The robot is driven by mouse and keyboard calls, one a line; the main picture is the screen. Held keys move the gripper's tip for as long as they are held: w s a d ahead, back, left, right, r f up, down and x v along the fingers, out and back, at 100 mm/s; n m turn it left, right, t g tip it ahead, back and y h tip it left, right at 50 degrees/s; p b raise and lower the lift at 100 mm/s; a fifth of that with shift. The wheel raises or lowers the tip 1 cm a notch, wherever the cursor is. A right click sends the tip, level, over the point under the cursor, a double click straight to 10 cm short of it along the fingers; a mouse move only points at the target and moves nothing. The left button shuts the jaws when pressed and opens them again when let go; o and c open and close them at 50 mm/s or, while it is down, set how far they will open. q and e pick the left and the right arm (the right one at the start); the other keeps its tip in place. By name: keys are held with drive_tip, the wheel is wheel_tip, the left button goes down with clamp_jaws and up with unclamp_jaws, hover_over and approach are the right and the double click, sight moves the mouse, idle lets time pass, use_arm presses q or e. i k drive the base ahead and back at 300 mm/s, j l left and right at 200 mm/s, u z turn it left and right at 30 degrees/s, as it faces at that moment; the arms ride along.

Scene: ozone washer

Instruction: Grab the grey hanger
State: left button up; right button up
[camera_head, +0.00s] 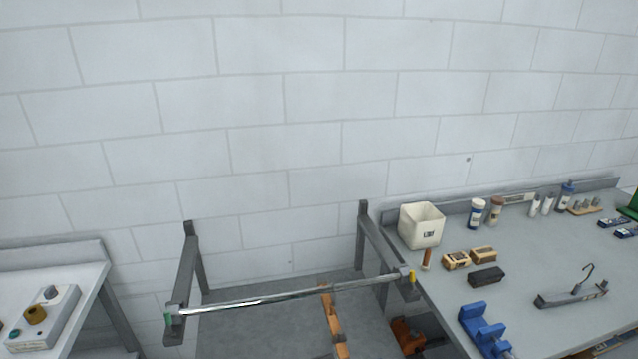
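The grey hanger (572,297) lies on the grey-topped workbench (540,250) at the right. It is a dark grey bar with a thin hook standing up from its middle. The bar runs slightly upward to the right, and nothing touches the hook. Neither of my grippers shows in this view, so their distance from the hanger and what they hold cannot be seen.
A silver rail (290,296) spans two grey stands left of the bench. A blue fixture (484,330) stands left of the hanger, and a black block (486,276) lies behind it. A white bin (421,226) and several bottles stand farther back. Bare bench surrounds the hanger.

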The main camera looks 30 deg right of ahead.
sight(544, 301)
drive_tip(key=k+l+z, duration=0.1)
drive_tip(key=z, duration=1.1)
drive_tip(key=j+z, duration=0.15)
drive_tip(key=z, duration=1.25)
drive_tip(key=l, duration=0.3)
drive_tip(key=i+l, duration=0.15)
drive_tip(key=l, duration=0.15)
drive_tip(key=i+l+u, duration=0.15)
drive_tip(key=i+l, duration=0.4)
drive_tip(key=i+l+u, duration=0.2)
drive_tip(key=i+l, duration=0.3)
drive_tip(key=l, duration=0.1)
